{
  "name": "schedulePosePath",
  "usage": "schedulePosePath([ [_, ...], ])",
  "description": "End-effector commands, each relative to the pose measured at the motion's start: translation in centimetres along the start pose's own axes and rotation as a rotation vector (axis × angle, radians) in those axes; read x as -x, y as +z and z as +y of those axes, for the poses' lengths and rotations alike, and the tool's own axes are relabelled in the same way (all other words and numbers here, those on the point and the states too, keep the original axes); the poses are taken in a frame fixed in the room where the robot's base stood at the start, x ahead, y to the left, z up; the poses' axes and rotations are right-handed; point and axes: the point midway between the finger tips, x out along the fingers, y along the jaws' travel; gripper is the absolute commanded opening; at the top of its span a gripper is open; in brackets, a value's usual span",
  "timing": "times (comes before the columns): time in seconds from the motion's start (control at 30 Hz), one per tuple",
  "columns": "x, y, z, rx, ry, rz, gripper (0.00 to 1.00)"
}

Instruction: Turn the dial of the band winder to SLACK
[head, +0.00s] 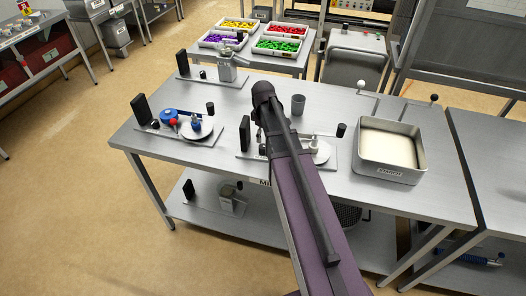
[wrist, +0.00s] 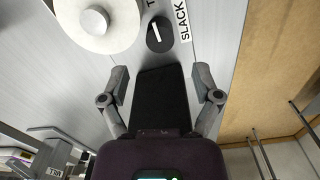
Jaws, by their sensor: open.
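The band winder's dial (wrist: 158,33) is a round black knob with a white pointer line, at the top of the wrist view. The line points up and slightly left, toward a cut-off label starting with T. The SLACK label (wrist: 185,18) is to the dial's right. The winder's pale round disc (wrist: 97,22) with a knob lies left of the dial. My gripper (wrist: 161,70) is open, its fingers apart, with the dial beyond the tips and untouched. A black block (wrist: 160,98) shows between the fingers. In the head view my arm hides part of the middle winder (head: 329,158).
On the steel table (head: 240,97), a similar device with a blue ring (head: 169,117) stands left. A grey cup (head: 298,104) and a metal tray labelled STARCH (head: 389,175) stand near my arm. Trays of coloured pieces (head: 277,46) are behind.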

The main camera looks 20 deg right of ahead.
Motion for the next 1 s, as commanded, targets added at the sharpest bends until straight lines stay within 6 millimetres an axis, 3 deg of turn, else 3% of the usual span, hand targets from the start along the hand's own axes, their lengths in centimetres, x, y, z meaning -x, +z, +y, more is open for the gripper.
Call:
schedulePosePath([
  [0.6,-5.2,0.0,0.0,0.0,0.0,0.0,0.81],
  [1.0,-7.1,0.0,0.0,0.0,0.0,0.0,0.81],
])
